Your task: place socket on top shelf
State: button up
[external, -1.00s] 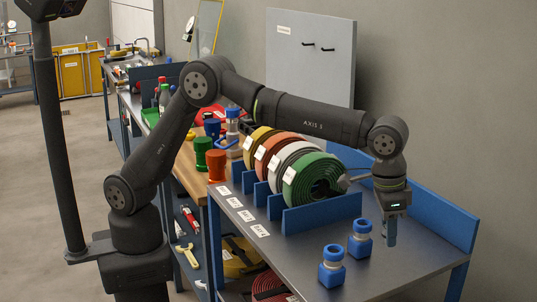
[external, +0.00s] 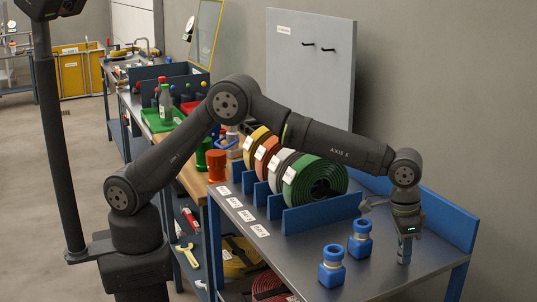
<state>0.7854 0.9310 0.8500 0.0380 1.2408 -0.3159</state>
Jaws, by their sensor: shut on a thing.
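My gripper (external: 404,257) points down over the right part of the grey metal top (external: 300,262) of the shelf unit. It is shut on a small, narrow greyish piece, which could be the socket; its shape is hard to make out between the fingers. Its lower end is at or just above the surface; I cannot tell if it touches. Two blue-and-silver fittings stand upright to the left of my gripper, a nearer one (external: 331,268) and a farther one (external: 360,240). Both are apart from it.
Rolled hoses, the nearest green (external: 316,183), stand between blue dividers (external: 322,214) behind the fittings. A blue back rail (external: 448,219) runs along the right. The front of the metal top is clear.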

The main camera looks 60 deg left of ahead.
jog(key=shift+f, duration=0.1)
jog(key=o, duration=1)
jog(key=shift+f, duration=0.1)
jog(key=shift+o, duration=0.2)
notch_tip(320, 180, up, 12)
jog(key=s, duration=0.1)
jog(key=shift+s+a, duration=0.15)
jog(key=shift+a, duration=0.2)
